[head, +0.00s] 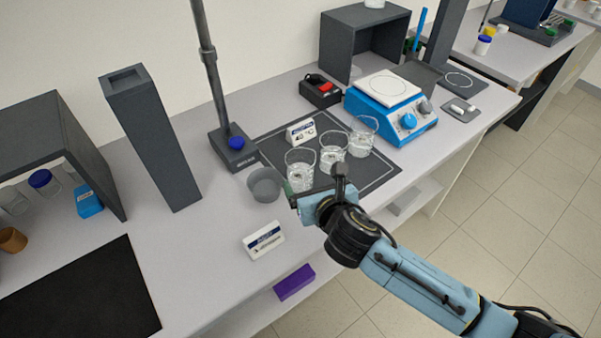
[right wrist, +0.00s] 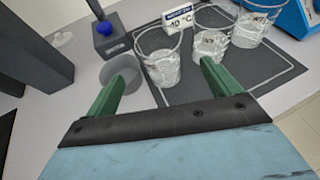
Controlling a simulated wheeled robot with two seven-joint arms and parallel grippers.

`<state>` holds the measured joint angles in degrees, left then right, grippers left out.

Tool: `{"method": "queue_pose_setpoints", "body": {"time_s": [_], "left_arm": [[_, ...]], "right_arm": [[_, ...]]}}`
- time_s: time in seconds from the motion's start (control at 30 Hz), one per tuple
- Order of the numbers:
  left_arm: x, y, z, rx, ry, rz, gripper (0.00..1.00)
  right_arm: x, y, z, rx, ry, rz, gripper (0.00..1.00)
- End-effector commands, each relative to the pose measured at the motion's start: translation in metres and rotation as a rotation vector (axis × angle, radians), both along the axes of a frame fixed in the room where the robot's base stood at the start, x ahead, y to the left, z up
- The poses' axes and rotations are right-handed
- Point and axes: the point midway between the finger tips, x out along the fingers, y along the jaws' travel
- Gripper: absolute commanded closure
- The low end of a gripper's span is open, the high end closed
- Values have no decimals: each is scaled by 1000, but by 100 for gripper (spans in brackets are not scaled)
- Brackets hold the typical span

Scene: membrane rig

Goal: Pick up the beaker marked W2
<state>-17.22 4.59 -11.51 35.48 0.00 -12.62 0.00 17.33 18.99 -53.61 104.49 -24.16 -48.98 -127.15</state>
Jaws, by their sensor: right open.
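Three clear glass beakers stand in a row on a dark mat: a left one (head: 299,171), a middle one (head: 332,152) and a right one (head: 364,134). They also show in the right wrist view as left (right wrist: 158,66), middle (right wrist: 209,42) and right (right wrist: 250,26). Small dark marks show on the glass, too small to read surely, so I cannot tell which is W2. My right gripper (head: 290,194) is open and empty, at the near side of the left beaker. In the right wrist view its green fingers (right wrist: 166,64) point toward that beaker, which appears between them.
A grey cup (head: 265,185) stands close left of the left beaker. A temperature sign (head: 301,132) is behind the beakers, a white sign (head: 263,241) in front. A stand base (head: 234,150) is at the left, a blue hotplate (head: 391,107) at the back right.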

Motion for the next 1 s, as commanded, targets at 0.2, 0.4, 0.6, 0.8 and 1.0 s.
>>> {"method": "queue_pose_setpoints", "body": {"time_s": [0.2, 0.4, 0.6, 0.8, 1.0], "left_arm": [[0, 0, -6, 1, 0, 0, 64], [0, 1, -7, 1, 0, 1, 64], [0, 1, -11, 1, -1, 1, 64], [1, 1, -15, 1, -1, 1, 64], [1, 1, -16, 1, -1, 1, 64]], "right_arm": [[31, 10, -14, 1, 0, -3, 11], [40, 13, -18, 3, 2, -2, 11], [59, 19, -27, 5, 2, -3, 11], [79, 25, -36, 4, 2, -3, 11], [84, 26, -38, 3, 2, -2, 11]]}}
